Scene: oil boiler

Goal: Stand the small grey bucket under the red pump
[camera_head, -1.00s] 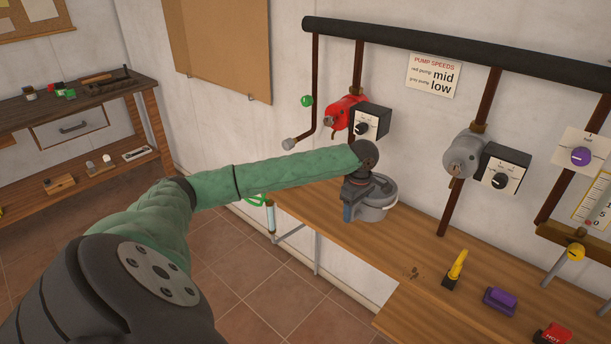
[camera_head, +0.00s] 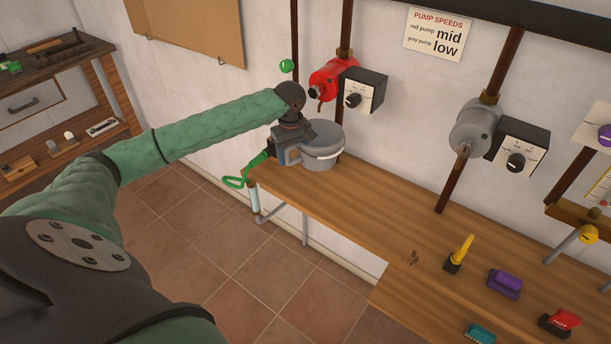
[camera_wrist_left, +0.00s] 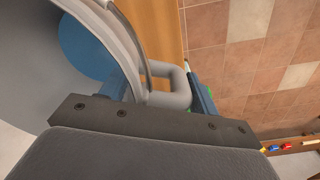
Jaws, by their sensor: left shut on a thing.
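The small grey bucket (camera_head: 322,150) is upright at the left end of the wooden bench (camera_head: 345,208), below the red pump (camera_head: 326,80) on the wall. I cannot tell whether its base touches the bench. My left gripper (camera_head: 283,150) is at the bucket's left side, shut on its handle. In the left wrist view the grey handle (camera_wrist_left: 170,88) lies between the blue fingers of the gripper (camera_wrist_left: 165,92), and the bucket wall (camera_wrist_left: 118,35) curves away at left. The pump's short spout hangs above the bucket's rear rim. My right gripper is out of view.
A black control box (camera_head: 359,91) is right of the red pump. A grey pump (camera_head: 473,128) hangs farther right. A green looped handle (camera_head: 240,181) sits by the bench's left end. A yellow-handled item (camera_head: 460,252) and a purple block (camera_head: 504,283) are at right; the middle bench is mostly clear.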

